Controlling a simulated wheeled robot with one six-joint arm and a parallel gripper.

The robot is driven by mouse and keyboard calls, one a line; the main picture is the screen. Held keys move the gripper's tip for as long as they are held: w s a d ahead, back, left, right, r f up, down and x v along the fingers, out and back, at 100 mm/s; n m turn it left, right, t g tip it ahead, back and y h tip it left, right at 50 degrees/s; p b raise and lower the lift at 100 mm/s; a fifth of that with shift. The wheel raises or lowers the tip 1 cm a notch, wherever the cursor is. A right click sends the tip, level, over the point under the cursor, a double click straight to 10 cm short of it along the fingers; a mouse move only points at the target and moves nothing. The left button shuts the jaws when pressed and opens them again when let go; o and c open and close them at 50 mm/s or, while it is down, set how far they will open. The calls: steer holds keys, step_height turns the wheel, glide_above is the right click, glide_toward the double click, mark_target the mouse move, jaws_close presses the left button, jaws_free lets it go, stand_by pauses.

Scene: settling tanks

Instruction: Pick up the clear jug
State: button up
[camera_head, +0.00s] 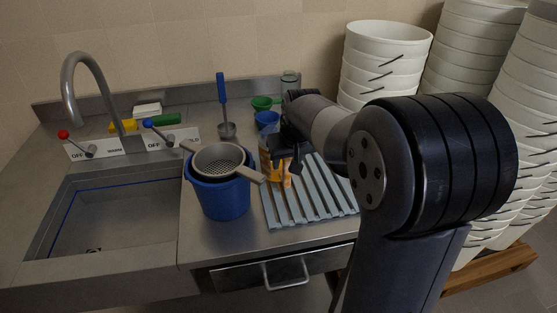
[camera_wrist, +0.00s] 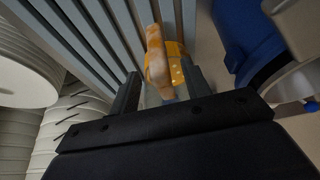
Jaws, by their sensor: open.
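My gripper (camera_head: 285,150) is over the slatted grey rack, nearer the front than this vessel. In the wrist view my gripper (camera_wrist: 163,90) is open, with an orange and tan item (camera_wrist: 158,62) between or just beyond its fingers. The same orange item (camera_head: 267,163) shows partly behind my gripper in the head view. I cannot tell whether the fingers touch it.
A blue bucket (camera_head: 222,200) with a grey strainer (camera_head: 218,158) on top stands left of the rack (camera_head: 308,205). Green (camera_head: 262,103) and blue (camera_head: 266,119) cups and a blue-handled tool (camera_head: 221,90) are behind. A sink (camera_head: 110,215) is left; stacked white buckets (camera_head: 385,55) are right.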

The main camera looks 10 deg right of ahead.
steer(key=x, duration=0.5)
steer(key=shift+p, duration=0.3)
steer(key=shift+c, duration=0.4)
jaws_close()
